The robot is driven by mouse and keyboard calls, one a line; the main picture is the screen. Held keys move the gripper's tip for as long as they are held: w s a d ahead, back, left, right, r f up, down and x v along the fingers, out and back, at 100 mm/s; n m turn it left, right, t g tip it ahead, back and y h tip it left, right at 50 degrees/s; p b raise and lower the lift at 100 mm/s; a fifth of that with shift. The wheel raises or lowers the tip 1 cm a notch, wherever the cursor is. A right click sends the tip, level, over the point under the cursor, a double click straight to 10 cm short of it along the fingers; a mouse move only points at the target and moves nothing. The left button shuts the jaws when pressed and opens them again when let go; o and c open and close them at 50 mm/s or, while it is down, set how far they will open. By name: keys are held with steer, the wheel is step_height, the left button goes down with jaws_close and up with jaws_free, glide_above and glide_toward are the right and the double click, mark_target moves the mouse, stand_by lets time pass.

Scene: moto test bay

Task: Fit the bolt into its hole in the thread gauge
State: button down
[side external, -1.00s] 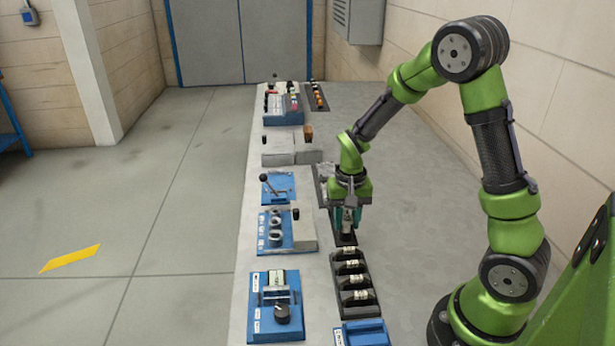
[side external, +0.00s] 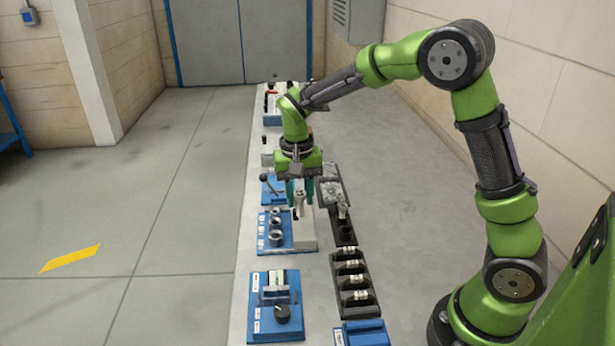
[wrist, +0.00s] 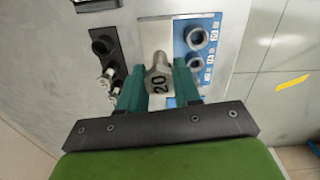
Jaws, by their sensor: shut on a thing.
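My gripper (side external: 299,192) is shut on a metal bolt (wrist: 157,82), whose hex head is marked "20". The bolt also shows below the fingers in the side view (side external: 299,207). It hangs head up, its shank pointing down. The thread gauge (side external: 264,243) is a blue block with a pale section on its right and several round metal holes. My gripper is above the gauge's right, pale side, and the bolt is apart from the ringed holes. In the wrist view, the gauge (wrist: 181,46) lies beyond and right of the bolt. The bolt's lower end is partly hidden.
A dark bolt holder (wrist: 96,32) with an open socket and other bolts stands left in the wrist view. In the side view, a dark rack (side external: 373,304) and a blue fixture with a black knob (side external: 256,325) are nearer. A blue lever fixture (side external: 267,197) is behind the gauge.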

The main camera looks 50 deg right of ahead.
steer(key=w+a+m, duration=0.1)
steer(key=w+a, duration=0.3)
steer(key=a, duration=0.1)
steer(key=shift+d+f, duration=0.15)
steer(key=shift+f, duration=1)
steer(key=shift+d+f, duration=0.15)
steer(key=shift+f, duration=1)
steer(key=shift+f, duration=1.15)
steer(key=c, duration=0.7)
jaws_free()
step_height(320, 180, up, 7)
steer(key=shift+r, duration=0.1)
stand_by(0.4)
